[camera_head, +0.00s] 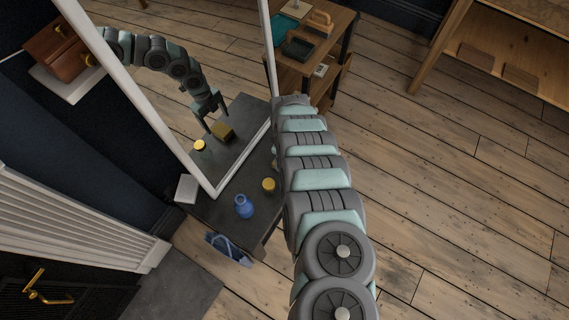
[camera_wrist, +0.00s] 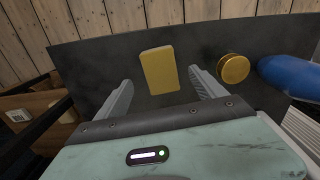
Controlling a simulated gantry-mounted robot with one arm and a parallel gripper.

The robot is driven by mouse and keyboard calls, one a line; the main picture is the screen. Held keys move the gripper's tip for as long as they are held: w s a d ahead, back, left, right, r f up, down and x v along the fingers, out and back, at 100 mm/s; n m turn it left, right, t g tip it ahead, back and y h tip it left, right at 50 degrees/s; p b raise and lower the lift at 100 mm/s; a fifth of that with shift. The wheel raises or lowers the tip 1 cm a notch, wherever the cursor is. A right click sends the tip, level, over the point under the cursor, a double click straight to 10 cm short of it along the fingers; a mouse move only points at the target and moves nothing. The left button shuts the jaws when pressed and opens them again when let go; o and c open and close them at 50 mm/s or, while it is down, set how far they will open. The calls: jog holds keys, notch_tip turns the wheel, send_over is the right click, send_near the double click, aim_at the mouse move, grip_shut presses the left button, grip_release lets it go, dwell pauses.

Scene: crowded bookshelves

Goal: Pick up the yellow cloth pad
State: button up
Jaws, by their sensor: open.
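The yellow cloth pad (camera_wrist: 159,70) lies on a dark tabletop (camera_wrist: 100,60) in the wrist view. It is a flat, upright-looking rectangle in the picture, slightly tilted. My gripper (camera_wrist: 161,84) is open, with one finger to the left of the pad and one to the right, both apart from it. The fingers appear short of the pad; the exact height is hard to tell. In the head view my arm hides the pad and the gripper themselves, but the mirror (camera_head: 175,100) reflects a yellow block below my open gripper.
A round gold-lidded jar (camera_wrist: 233,68) stands right of the pad, close to the right finger. A blue vase (camera_head: 243,206) is farther along the table (camera_head: 212,207), with a white box (camera_head: 187,188) at its edge. A wooden shelf unit (camera_head: 325,40) stands behind.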

jog(key=f+b, duration=0.1)
jog(key=f, duration=0.1)
jog(key=f+b, duration=0.1)
jog(key=f, duration=0.1)
jog(key=f+b, duration=0.1)
jog(key=f, duration=0.1)
jog(key=shift+s+a, duration=0.1)
jog(key=shift+a, duration=0.15)
jog(key=shift+w+d+r, duration=0.1)
jog(key=shift+w+r, duration=0.1)
jog(key=shift+c, duration=0.2)
jog(key=c, duration=1.4)
notch_tip(320, 180, up, 20)
jog(key=p, duration=0.8)
jog(key=shift+p, duration=0.3)
jog(key=o, duration=0.8)
jog(key=c, duration=0.7)
